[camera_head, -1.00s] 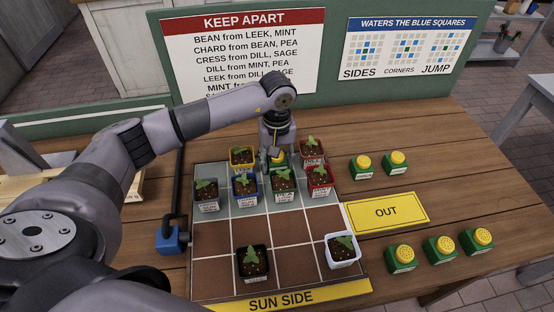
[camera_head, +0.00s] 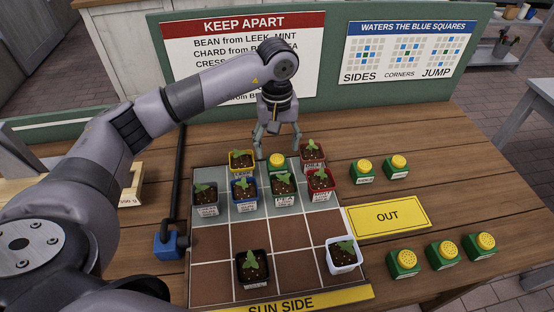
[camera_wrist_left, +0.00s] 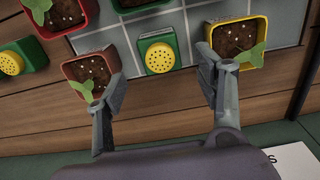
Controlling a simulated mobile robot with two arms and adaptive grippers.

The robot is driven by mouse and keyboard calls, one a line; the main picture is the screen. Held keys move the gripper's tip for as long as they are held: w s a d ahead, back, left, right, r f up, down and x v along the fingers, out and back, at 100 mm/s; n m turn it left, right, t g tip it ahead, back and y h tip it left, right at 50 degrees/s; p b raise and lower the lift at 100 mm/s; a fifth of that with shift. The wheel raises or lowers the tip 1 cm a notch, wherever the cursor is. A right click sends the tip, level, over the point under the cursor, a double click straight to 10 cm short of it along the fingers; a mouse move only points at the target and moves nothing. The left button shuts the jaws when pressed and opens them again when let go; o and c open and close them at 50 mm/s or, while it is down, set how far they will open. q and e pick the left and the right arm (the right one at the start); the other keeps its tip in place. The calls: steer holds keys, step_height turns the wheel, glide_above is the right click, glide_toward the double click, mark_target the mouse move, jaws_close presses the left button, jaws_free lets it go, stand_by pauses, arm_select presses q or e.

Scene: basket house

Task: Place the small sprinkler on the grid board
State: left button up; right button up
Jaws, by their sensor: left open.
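A small green sprinkler with a yellow top (camera_head: 277,162) stands on the grid board (camera_head: 212,240), in the back row between a yellow pot and a red pot. It also shows upright in the left wrist view (camera_wrist_left: 160,55). My left gripper (camera_head: 277,148) is open and empty above and behind it, its fingers apart. In the left wrist view the gripper (camera_wrist_left: 165,95) has the sprinkler beyond and between its fingertips, with nothing held. My right gripper is not in view.
Potted seedlings crowd the back rows, including a yellow pot (camera_head: 241,160) and a red pot (camera_head: 312,155). A black pot (camera_head: 252,266) and a white pot (camera_head: 343,255) stand in front. Several other sprinklers (camera_head: 442,254) stand right of the board, around the OUT sign (camera_head: 387,215).

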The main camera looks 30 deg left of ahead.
mark_target(277, 158)
arm_select(q)
steer(key=shift+r, duration=2.25)
